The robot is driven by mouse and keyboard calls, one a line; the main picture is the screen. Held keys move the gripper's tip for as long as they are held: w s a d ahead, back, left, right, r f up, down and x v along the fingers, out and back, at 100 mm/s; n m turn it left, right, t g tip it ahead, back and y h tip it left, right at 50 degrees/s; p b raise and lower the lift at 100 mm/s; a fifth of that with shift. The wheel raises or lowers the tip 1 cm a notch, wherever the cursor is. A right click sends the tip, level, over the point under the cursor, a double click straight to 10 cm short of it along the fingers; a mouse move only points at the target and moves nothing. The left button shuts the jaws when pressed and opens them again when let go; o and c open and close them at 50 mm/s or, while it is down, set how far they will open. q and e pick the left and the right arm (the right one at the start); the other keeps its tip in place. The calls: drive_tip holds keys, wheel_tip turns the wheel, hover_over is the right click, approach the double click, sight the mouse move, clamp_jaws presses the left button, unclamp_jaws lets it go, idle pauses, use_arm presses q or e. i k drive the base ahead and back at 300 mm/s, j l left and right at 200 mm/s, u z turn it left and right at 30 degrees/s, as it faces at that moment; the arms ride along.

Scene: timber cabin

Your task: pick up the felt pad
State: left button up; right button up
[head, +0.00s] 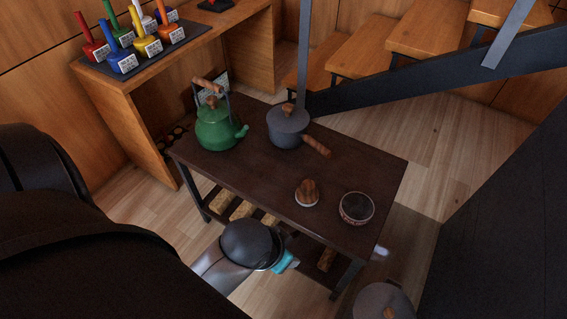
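I cannot identify the felt pad for certain. A small brown, ridged piece on a pale round base (307,194) stands on the dark table (265,175), near its front right; I cannot tell if that is the pad. My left arm comes in from the left and ends in a dark rounded part with a teal piece (285,262), in front of the table's near edge. Its fingers are hidden, so I cannot tell whether they are open. My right gripper is not in view.
A green kettle (215,130), a grey pot (286,128) with a wooden handle and a dark round bowl (357,208) stand on the table. Stairs (374,50) rise behind. The table's middle is bare.

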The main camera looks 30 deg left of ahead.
sight(307, 194)
drive_tip(key=z, duration=1.3)
drive_tip(key=u, duration=2.15)
